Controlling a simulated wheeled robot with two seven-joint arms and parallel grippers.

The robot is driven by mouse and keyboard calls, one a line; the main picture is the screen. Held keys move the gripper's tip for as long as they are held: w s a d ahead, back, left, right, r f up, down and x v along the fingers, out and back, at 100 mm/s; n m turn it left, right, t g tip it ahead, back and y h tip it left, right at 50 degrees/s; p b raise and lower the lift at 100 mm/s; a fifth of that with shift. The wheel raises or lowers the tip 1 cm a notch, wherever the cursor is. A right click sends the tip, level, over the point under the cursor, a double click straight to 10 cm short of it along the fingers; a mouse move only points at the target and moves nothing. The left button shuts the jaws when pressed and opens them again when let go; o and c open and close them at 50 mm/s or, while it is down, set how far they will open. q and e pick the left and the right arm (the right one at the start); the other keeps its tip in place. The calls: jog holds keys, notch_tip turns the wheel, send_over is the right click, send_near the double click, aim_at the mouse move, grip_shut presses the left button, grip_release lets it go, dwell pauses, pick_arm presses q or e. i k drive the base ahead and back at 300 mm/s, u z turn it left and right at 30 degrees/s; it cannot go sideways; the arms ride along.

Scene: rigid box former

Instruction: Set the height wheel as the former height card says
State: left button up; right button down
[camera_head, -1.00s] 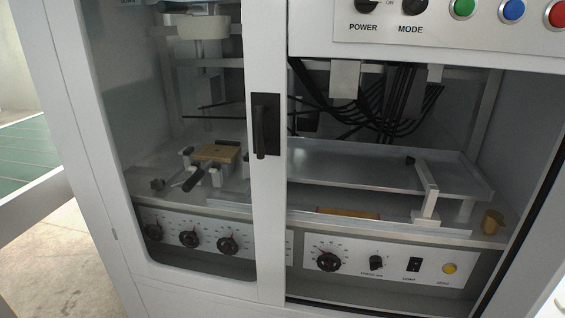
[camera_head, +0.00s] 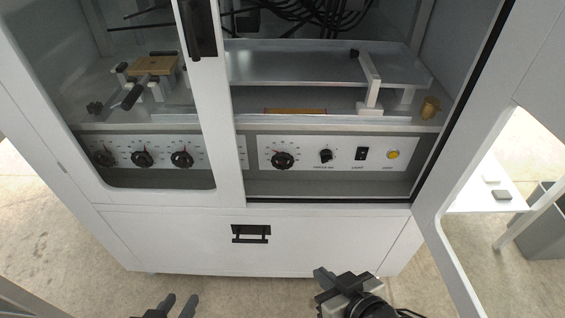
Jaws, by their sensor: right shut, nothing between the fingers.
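Several black dials sit on the machine's lower panel: one (camera_head: 283,160) in the open right bay, and others such as this one (camera_head: 181,159) behind the left door's window. A small dark hand wheel (camera_head: 95,108) stands at the left end of the shelf. I cannot tell which of these is the height wheel. No former height card can be made out. My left gripper (camera_head: 178,304) is at the bottom edge, its two fingers apart and empty. My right gripper (camera_head: 322,282) is shut and empty, in front of and below the cabinet's lower panel. Both are well away from the dials.
The left door (camera_head: 216,140) with a black handle (camera_head: 198,27) covers the left bay. An open door (camera_head: 480,120) stands at the right. A lower drawer front has a black handle (camera_head: 251,234). A metal tray (camera_head: 300,65) and brass knob (camera_head: 430,107) are inside. The floor in front is clear.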

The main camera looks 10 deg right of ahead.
aim_at(284, 157)
jog(key=z, duration=0.15)
jog(key=k, duration=0.2)
jog(key=z, duration=1)
jog(key=k, duration=1.1)
jog(key=z, duration=1.8)
jog(key=i, duration=1.9)
jog(key=u, duration=0.25)
jog(key=i, duration=1.25)
jog(key=u, duration=1.45)
jog(key=i, duration=0.4)
jog(key=u, duration=0.35)
